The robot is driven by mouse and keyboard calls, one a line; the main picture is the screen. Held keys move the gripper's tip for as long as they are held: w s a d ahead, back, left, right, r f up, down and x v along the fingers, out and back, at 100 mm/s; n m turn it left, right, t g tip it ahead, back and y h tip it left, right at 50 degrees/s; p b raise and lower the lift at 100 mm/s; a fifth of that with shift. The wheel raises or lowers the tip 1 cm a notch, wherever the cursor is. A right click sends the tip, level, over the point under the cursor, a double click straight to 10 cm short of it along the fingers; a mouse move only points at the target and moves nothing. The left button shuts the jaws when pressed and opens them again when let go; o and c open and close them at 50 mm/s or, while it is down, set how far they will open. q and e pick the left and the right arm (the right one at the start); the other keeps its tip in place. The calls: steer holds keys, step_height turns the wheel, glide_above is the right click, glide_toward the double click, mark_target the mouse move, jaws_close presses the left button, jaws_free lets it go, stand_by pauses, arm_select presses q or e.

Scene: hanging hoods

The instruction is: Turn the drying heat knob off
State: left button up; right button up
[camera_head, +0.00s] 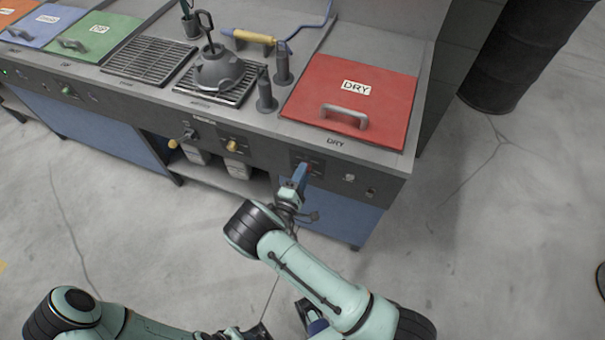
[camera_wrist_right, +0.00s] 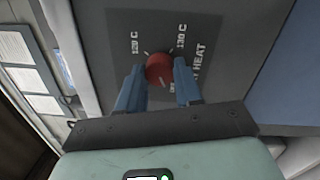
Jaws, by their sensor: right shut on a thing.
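The drying heat knob (camera_wrist_right: 158,69) is red and round, on a dark panel printed with 120 C, 130 C and HEAT. In the head view the knob (camera_head: 309,168) shows on the front of the bench, under the red DRY lid (camera_head: 355,98). My right gripper (camera_head: 302,173) reaches the panel there. In the wrist view its two blue fingers (camera_wrist_right: 159,75) are shut on the knob, one on each side. The label by the right finger is partly hidden, and I cannot tell the exact setting.
Other knobs sit on the same front, including a yellow one (camera_head: 233,142) to the left. A grey kettle-like vessel (camera_head: 219,70) stands on a grate on the bench top. A dark barrel (camera_head: 515,60) stands at the back right.

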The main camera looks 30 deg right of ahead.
steer(key=shift+n, duration=0.7)
steer(key=o, duration=1)
steer(key=shift+o, duration=0.2)
steer(key=r+v, duration=0.1)
steer(key=v, duration=1.2)
steer(key=shift+s+a+f+b, duration=0.2)
steer(key=shift+f+b, duration=0.2)
steer(key=shift+f, duration=0.1)
steer(key=shift+d+f, duration=0.1)
